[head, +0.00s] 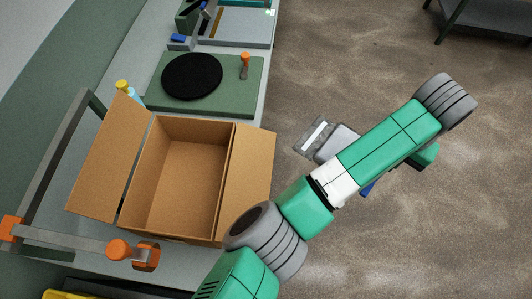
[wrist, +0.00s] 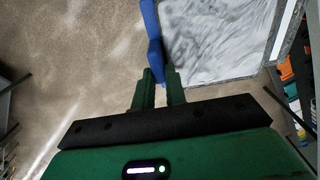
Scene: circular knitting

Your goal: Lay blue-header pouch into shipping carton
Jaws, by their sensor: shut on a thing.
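The blue-header pouch shows in the wrist view, with its blue header (wrist: 153,45) between my gripper's fingertips (wrist: 159,82) and its grey-white body (wrist: 215,40) stretching to the right. A white strip (wrist: 283,30) lies near the body's far edge. In the head view the pouch body (head: 338,143) shows past my arm, over the floor and right of the carton. A bit of blue header (head: 368,188) shows below the arm. My arm hides most of the gripper there. The shipping carton (head: 182,180) stands open on the bench; its visible inside looks empty.
The carton's left flap (head: 108,155) and right flap (head: 248,180) are spread open. A metal frame with orange knobs (head: 120,249) stands along its left and front. Behind it are a green board with a black disc (head: 192,76) and an orange-topped post (head: 245,62). A dark table stands far right.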

